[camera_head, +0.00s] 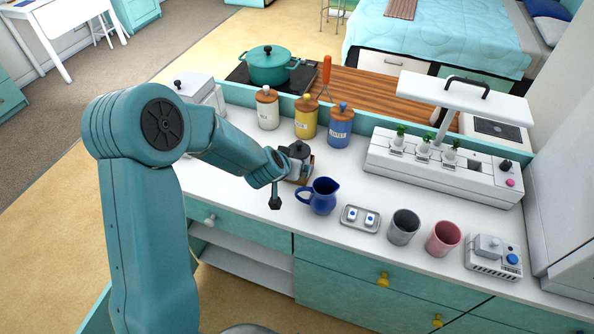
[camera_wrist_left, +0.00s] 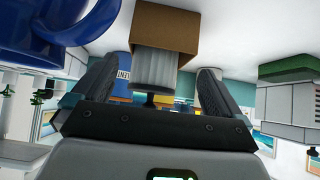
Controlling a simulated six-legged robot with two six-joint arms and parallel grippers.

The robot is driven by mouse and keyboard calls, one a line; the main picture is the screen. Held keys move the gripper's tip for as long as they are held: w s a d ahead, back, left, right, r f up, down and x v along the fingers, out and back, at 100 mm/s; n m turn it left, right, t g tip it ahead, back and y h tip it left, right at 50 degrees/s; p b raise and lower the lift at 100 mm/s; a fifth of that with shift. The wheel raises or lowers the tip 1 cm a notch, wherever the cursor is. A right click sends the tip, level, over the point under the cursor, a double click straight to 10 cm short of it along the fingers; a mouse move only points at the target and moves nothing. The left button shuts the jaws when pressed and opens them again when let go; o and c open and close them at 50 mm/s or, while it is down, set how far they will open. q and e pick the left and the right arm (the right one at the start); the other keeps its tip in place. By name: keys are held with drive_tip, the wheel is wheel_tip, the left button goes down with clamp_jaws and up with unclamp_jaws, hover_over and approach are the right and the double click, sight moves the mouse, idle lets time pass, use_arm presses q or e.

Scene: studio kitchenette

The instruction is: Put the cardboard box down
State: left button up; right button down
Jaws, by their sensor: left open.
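No clear cardboard box shows in the head view. In the wrist view, which is upside down, a brown box-shaped block (camera_wrist_left: 170,22) is joined to a grey ribbed cylinder (camera_wrist_left: 166,68) with a dark disc and knob. It looks like a grinder standing on the counter; I cannot tell whether the brown part is cardboard. In the head view this thing (camera_head: 299,153) is partly hidden by my wrist. My left gripper (camera_head: 284,180) is at its near side. In the wrist view the left gripper's fingers (camera_wrist_left: 158,80) are apart, one on each side of the cylinder. My right gripper is not in view.
A blue jug (camera_head: 321,196) stands close to the right of my left gripper. Beyond it are a small tray (camera_head: 346,222), a grey cup (camera_head: 404,227) and a pink cup (camera_head: 443,239). Three canisters (camera_head: 306,117) line the back. Bare counter (camera_head: 240,190) shows left of the gripper.

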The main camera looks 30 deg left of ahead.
sight(297, 148)
use_arm(q)
drive_tip(key=shift+w+f, duration=0.35)
drive_tip(key=shift+f, duration=0.05)
drive_tip(key=x, duration=0.5)
drive_tip(key=shift+s+a+f, duration=0.1)
drive_tip(key=shift+s+f, duration=0.05)
drive_tip(key=shift+f, duration=0.05)
drive_tip(key=shift+s+r, duration=0.15)
drive_tip(key=shift+s, duration=0.05)
drive_tip(key=shift+w, duration=0.1)
drive_tip(key=c, duration=0.8)
drive_tip(key=shift+r+p, duration=0.3)
drive_tip(key=shift+r, duration=0.15)
wheel_tip(297, 148, up, 6)
drive_tip(key=shift+p, duration=1.1)
drive_tip(key=shift+r+p, duration=3.05)
drive_tip(key=shift+r, duration=3.45)
